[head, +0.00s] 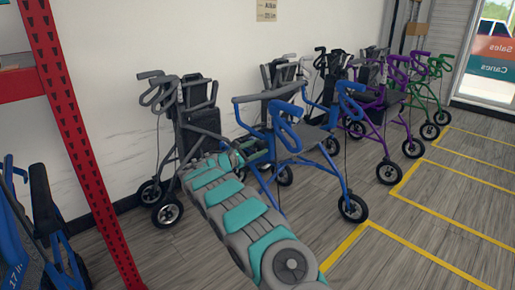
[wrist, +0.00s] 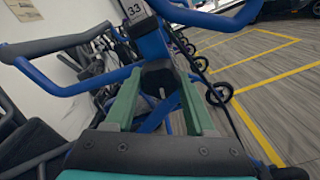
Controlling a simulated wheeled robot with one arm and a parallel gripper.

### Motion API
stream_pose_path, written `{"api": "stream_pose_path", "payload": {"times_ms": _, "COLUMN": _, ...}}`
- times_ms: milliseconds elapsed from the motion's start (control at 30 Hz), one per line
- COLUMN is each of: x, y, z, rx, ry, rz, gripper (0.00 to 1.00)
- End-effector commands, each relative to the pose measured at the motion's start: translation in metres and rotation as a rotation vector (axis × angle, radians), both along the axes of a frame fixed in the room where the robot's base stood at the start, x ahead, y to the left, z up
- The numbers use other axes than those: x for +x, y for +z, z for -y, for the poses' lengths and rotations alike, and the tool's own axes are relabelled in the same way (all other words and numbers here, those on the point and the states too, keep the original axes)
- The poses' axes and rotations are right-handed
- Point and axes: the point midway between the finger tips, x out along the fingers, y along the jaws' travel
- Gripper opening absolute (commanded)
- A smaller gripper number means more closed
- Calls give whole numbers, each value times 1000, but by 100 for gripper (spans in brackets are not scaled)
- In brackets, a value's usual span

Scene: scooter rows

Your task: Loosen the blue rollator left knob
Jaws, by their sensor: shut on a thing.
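The blue rollator (head: 335,165) stands open on the floor in the middle of the head view, with blue loop handles and a dark seat. In the wrist view its blue frame (wrist: 153,42) rises ahead, with a label reading 33. A black knob (wrist: 158,76) sits low on the blue post, between the green fingers of my gripper (wrist: 160,84). The fingers are shut on this knob, one at each side. In the head view my arm reaches to the rollator's left side, and the knob is hidden there.
A grey rollator (head: 196,115) stands close at the left by the wall. Purple (head: 375,107) and green (head: 437,75) rollators stand to the right. A red shelf post (head: 75,130) is at the left. Yellow-lined floor (head: 430,215) at the right is clear.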

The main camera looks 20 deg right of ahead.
Motion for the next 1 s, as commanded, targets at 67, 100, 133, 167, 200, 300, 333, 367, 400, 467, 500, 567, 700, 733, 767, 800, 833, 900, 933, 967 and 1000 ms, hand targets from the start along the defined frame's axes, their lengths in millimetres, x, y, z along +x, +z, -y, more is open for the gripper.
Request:
{"api": "stream_pose_path", "payload": {"times_ms": 67, "x": 1, "y": -1, "z": -1, "rx": 0, "ry": 4, "rz": -1, "gripper": 0}}
{"api": "stream_pose_path", "payload": {"times_ms": 100, "x": 1, "y": -1, "z": -1, "rx": 1, "ry": 4, "rz": 0, "gripper": 0}}
{"api": "stream_pose_path", "payload": {"times_ms": 133, "x": 1, "y": -1, "z": -1, "rx": 1, "ry": 4, "rz": 0, "gripper": 0}}
{"api": "stream_pose_path", "payload": {"times_ms": 167, "x": 1, "y": -1, "z": -1, "rx": 1, "ry": 4, "rz": 0, "gripper": 0}}
{"api": "stream_pose_path", "payload": {"times_ms": 200, "x": 1, "y": -1, "z": -1, "rx": 1, "ry": 4, "rz": 0, "gripper": 0}}
{"api": "stream_pose_path", "payload": {"times_ms": 300, "x": 1, "y": -1, "z": -1, "rx": 0, "ry": 4, "rz": 0, "gripper": 62}}
{"api": "stream_pose_path", "payload": {"times_ms": 333, "x": 1, "y": -1, "z": -1, "rx": 1, "ry": 3, "rz": 0, "gripper": 66}}
{"api": "stream_pose_path", "payload": {"times_ms": 367, "x": 1, "y": -1, "z": -1, "rx": 1, "ry": 3, "rz": 0, "gripper": 69}}
{"api": "stream_pose_path", "payload": {"times_ms": 400, "x": 0, "y": -1, "z": -1, "rx": 1, "ry": 3, "rz": 1, "gripper": 74}}
{"api": "stream_pose_path", "payload": {"times_ms": 467, "x": 0, "y": -1, "z": -1, "rx": 1, "ry": 1, "rz": 1, "gripper": 80}}
{"api": "stream_pose_path", "payload": {"times_ms": 500, "x": 0, "y": -1, "z": -1, "rx": 1, "ry": 1, "rz": 1, "gripper": 85}}
{"api": "stream_pose_path", "payload": {"times_ms": 567, "x": 0, "y": 0, "z": -1, "rx": 1, "ry": 1, "rz": 1, "gripper": 85}}
{"api": "stream_pose_path", "payload": {"times_ms": 700, "x": 0, "y": 0, "z": 0, "rx": 1, "ry": 0, "rz": 1, "gripper": 85}}
{"api": "stream_pose_path", "payload": {"times_ms": 733, "x": 0, "y": 0, "z": -1, "rx": 1, "ry": 0, "rz": 1, "gripper": 85}}
{"api": "stream_pose_path", "payload": {"times_ms": 767, "x": 0, "y": 0, "z": -1, "rx": 1, "ry": 0, "rz": 1, "gripper": 85}}
{"api": "stream_pose_path", "payload": {"times_ms": 800, "x": -1, "y": 0, "z": -3, "rx": 1, "ry": 1, "rz": 1, "gripper": 85}}
{"api": "stream_pose_path", "payload": {"times_ms": 833, "x": -1, "y": 0, "z": -5, "rx": 1, "ry": 1, "rz": 1, "gripper": 85}}
{"api": "stream_pose_path", "payload": {"times_ms": 900, "x": -4, "y": 0, "z": -13, "rx": 1, "ry": 2, "rz": 2, "gripper": 85}}
{"api": "stream_pose_path", "payload": {"times_ms": 933, "x": -5, "y": 0, "z": -17, "rx": 0, "ry": 2, "rz": 2, "gripper": 85}}
{"api": "stream_pose_path", "payload": {"times_ms": 967, "x": -7, "y": 0, "z": -21, "rx": -1, "ry": 3, "rz": 2, "gripper": 85}}
{"api": "stream_pose_path", "payload": {"times_ms": 1000, "x": -10, "y": 0, "z": -28, "rx": -1, "ry": 2, "rz": 1, "gripper": 85}}
